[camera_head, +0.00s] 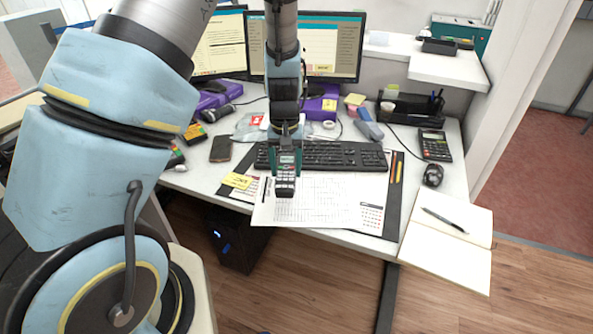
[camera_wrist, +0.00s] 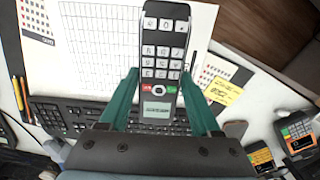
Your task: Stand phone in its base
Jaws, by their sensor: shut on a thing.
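The phone (camera_head: 285,184) is a dark cordless handset with light keys and a small screen. My gripper (camera_head: 286,160) is shut on it near its screen end, with green fingers on its two sides. The keypad end points away from the gripper, over the white desk sheet. In the wrist view the phone (camera_wrist: 163,50) lies between the fingertips of my gripper (camera_wrist: 158,82), keys facing the camera. I cannot make out the phone's base for certain in either view.
A keyboard (camera_head: 335,157) lies behind the phone, with two monitors (camera_head: 337,35) further back. A dark smartphone (camera_head: 221,148) lies at left. A calculator (camera_head: 435,146), mouse (camera_head: 433,175) and open notebook (camera_head: 446,229) are at right. The printed sheet (camera_head: 325,207) is mostly bare.

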